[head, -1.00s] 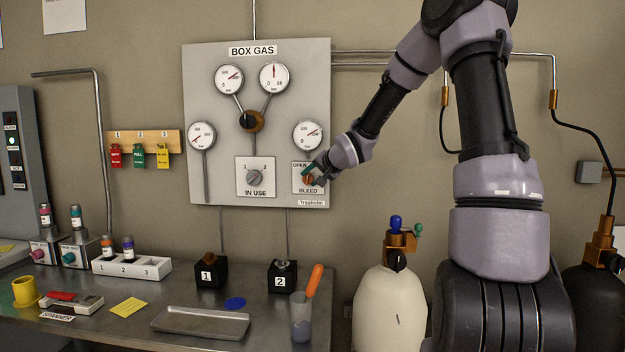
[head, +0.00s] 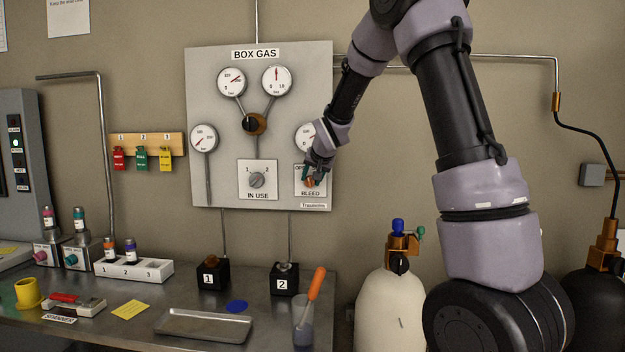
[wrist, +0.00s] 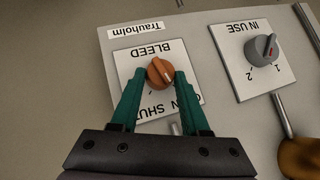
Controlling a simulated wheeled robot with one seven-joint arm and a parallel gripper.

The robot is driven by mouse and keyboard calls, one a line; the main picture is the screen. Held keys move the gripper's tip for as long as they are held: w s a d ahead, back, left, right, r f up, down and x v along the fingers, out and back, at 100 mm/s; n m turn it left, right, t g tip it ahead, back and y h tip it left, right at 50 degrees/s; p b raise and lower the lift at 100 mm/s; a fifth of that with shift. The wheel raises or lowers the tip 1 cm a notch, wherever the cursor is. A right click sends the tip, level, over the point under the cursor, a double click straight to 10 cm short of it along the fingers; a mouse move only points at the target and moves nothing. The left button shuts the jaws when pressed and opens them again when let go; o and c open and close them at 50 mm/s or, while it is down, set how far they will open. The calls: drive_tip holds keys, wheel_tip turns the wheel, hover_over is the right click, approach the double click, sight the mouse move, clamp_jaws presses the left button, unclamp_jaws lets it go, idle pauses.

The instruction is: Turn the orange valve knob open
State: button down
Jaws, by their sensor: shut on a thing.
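The orange valve knob (wrist: 160,72) sits on the white BLEED plate (wrist: 190,92) at the lower right of the BOX GAS panel. In the head view the knob (head: 310,183) shows just below my gripper (head: 308,173), which partly covers the plate. In the wrist view the green fingers of my gripper (wrist: 159,78) are on both sides of the knob, shut on it. The OPEN and SHUT lettering is partly hidden by a finger.
The grey IN USE knob (wrist: 261,48) is beside the BLEED plate, and also shows in the head view (head: 256,180). A gauge (head: 304,136) sits just above the plate, partly hidden by my arm. A cream cylinder (head: 390,305) stands below right.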

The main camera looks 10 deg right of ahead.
drive_tip(key=shift+w+a+r+n+g+h, duration=0.15)
drive_tip(key=shift+n+g+h, duration=0.2)
drive_tip(key=shift+h, duration=0.35)
drive_tip(key=shift+s+a+f+n+g+h, duration=0.1)
drive_tip(key=shift+a+n+g+h, duration=0.1)
drive_tip(key=shift+n+h, duration=0.4)
drive_tip(key=shift+w+a+r+n+g+h, duration=0.15)
drive_tip(key=shift+n+g+h, duration=0.1)
drive_tip(key=shift+h, duration=0.55)
drive_tip(key=shift+f, duration=0.1)
drive_tip(key=shift+c, duration=2)
unclamp_jaws()
drive_tip(key=shift+s, duration=0.1)
drive_tip(key=v, duration=1)
drive_tip(key=shift+s+a+r, duration=0.15)
drive_tip(key=shift+a+r, duration=0.05)
drive_tip(key=shift+r, duration=0.05)
